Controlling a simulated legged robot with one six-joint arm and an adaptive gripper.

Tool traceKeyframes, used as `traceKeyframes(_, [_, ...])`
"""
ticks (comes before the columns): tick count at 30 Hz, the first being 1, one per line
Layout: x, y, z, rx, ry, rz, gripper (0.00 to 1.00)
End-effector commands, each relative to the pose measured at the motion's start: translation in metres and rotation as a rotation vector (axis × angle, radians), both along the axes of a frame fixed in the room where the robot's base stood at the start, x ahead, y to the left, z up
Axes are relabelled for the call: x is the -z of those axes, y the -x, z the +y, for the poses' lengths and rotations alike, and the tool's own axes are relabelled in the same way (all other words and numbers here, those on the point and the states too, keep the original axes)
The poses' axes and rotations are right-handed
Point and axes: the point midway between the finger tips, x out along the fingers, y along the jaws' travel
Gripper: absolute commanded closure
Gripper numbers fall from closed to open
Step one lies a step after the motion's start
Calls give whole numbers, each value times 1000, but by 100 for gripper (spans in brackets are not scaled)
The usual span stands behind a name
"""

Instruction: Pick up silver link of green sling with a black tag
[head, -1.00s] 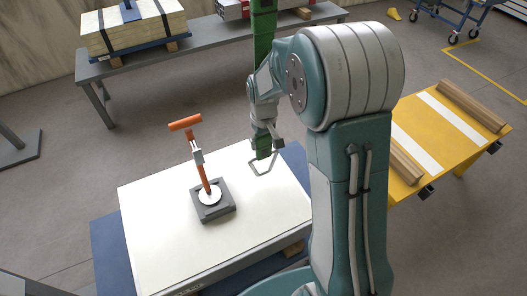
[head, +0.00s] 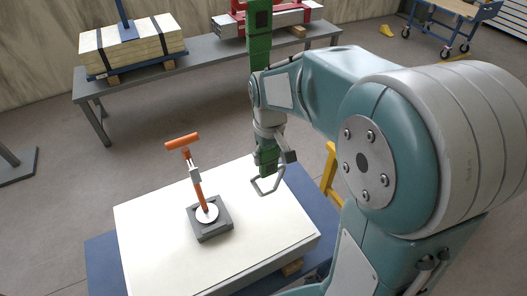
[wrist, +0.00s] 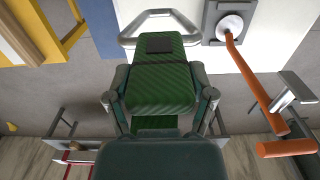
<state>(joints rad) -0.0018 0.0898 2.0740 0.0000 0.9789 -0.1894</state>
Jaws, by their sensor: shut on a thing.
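The green sling (head: 261,38) hangs as an upright strip. A dark patch shows on its upper part in the head view. In the wrist view its green webbing (wrist: 160,85) carries a black tag (wrist: 158,45). The silver link (head: 266,187), an angular metal loop, is at the sling's lower end above the white tabletop; it also shows in the wrist view (wrist: 150,16). My gripper (head: 270,158) has its fingers on both sides of the webbing, shut on the sling just above the link. The link itself is not between the fingers.
A white-topped table (head: 150,245) stands below. A dark block (head: 211,231) with an orange-handled clamp (head: 184,142) sits on it, left of the link. Open floor lies between bench and table.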

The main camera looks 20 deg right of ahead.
Motion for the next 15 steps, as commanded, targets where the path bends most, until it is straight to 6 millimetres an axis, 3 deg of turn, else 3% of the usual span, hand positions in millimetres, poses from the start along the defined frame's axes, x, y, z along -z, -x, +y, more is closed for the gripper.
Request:
traceKeyframes(9, [-22,46,0,0,0,-4,90])
traceKeyframes(15, [-28,61,0,0,0,-3,90])
